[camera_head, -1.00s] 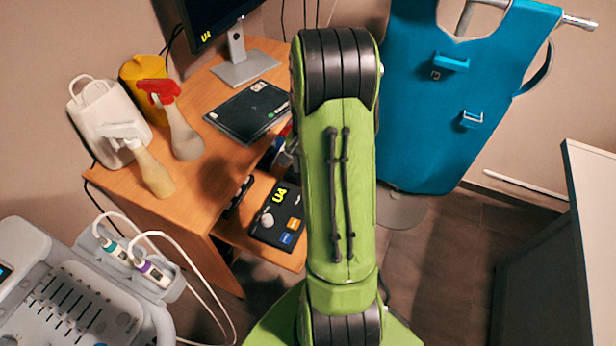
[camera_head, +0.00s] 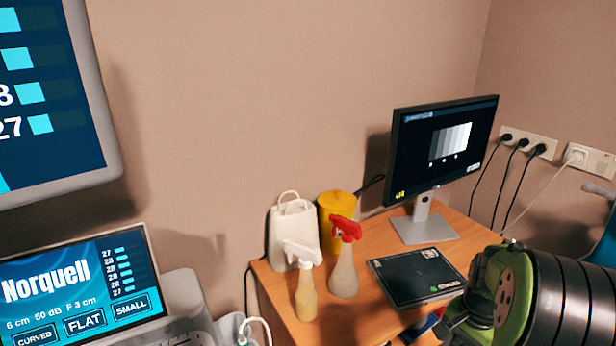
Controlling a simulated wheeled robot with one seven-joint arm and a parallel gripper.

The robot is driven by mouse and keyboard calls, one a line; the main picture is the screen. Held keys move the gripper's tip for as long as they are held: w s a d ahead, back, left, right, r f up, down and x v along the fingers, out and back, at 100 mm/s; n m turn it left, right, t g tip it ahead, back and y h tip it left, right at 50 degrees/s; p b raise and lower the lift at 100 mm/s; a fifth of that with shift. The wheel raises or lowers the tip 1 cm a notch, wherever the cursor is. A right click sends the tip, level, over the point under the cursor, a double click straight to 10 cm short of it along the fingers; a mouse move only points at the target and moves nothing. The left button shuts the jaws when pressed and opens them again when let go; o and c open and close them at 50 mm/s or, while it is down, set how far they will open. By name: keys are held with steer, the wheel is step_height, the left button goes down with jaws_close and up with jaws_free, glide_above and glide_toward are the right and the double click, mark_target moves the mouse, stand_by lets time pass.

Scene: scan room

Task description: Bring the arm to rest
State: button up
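My arm, green with black ribbed joints, shows at the lower right of the head view, in front of the desk's right end. Dark metal parts of what looks like my gripper (camera_head: 462,322) show at the arm's left side, low in the picture. The fingertips cannot be made out, so whether it is open or shut does not show. No held object can be seen.
A wooden desk (camera_head: 368,322) carries a monitor (camera_head: 440,150), a black flat case (camera_head: 416,276), a white spray bottle (camera_head: 305,285), a red-topped spray bottle (camera_head: 345,265), a yellow tub (camera_head: 335,205) and a white container (camera_head: 292,232). An ultrasound console screen (camera_head: 80,285) stands left.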

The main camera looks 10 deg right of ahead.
steer(key=a+r+n+t+p, duration=0.2)
steer(key=a+r+n+p, duration=0.15)
steer(key=a+r, duration=0.65)
steer(key=s+a+r+n+t+p, duration=0.3)
steer(key=s+a+r+n, duration=0.7)
steer(key=s+a+r, duration=0.1)
steer(key=shift+s+a+p, duration=0.3)
steer(key=shift+s+a, duration=0.2)
steer(key=shift+s, duration=0.35)
